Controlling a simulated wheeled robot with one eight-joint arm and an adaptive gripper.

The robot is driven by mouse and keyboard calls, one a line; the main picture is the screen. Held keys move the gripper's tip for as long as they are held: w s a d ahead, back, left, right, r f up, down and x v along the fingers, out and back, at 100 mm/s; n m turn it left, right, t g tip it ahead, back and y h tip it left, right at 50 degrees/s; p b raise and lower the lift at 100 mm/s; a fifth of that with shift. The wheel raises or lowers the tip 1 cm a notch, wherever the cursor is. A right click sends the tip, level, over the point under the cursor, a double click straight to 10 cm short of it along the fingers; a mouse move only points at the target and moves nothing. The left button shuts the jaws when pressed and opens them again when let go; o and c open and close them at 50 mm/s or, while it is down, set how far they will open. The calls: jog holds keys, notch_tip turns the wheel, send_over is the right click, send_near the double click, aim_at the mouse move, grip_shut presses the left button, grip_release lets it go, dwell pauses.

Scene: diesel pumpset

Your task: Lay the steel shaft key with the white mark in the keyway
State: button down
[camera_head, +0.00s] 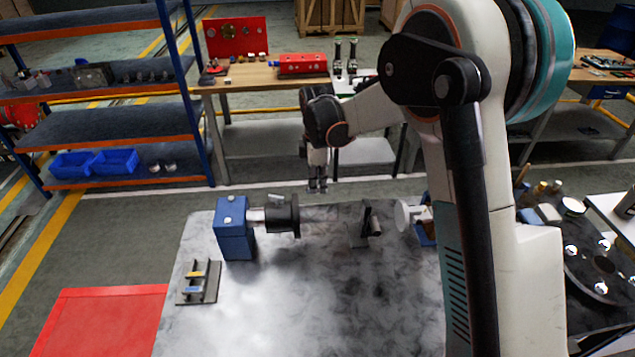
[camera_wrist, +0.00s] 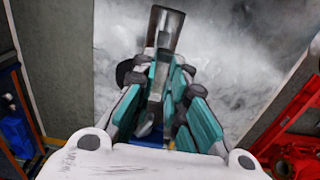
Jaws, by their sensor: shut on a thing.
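My gripper (camera_head: 318,187) hangs pointing down above the far side of the marbled table, above and behind the silver shaft (camera_head: 320,214). In the wrist view its teal-padded fingers (camera_wrist: 168,95) are closed on a narrow grey piece, taken as the steel shaft key. Its white mark cannot be made out. The shaft runs right from a blue block (camera_head: 234,228) through a dark collar (camera_head: 283,215). The keyway cannot be made out. A dark rack (camera_head: 211,288) at the table's front left holds one key with a yellow mark (camera_head: 196,274) and one with a blue mark (camera_head: 192,290).
A dark upright stand (camera_head: 365,226) and a white round part (camera_head: 404,216) stand to the right of the shaft. The table's middle and front (camera_head: 310,300) are clear. A red panel (camera_head: 100,322) lies at the front left. Shelving (camera_head: 100,130) and a workbench (camera_head: 262,75) stand behind.

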aim_at(318, 209)
jog(key=shift+f+b, duration=2)
jog(key=shift+f, duration=0.95)
jog(key=shift+f+b, duration=0.85)
jog(key=shift+b, duration=0.15)
jog(key=c, duration=1.5)
grip_release()
jog(key=shift+c, duration=0.2)
jog(key=shift+r, duration=0.2)
notch_tip(318, 209, up, 12)
jog(key=shift+f, duration=0.15)
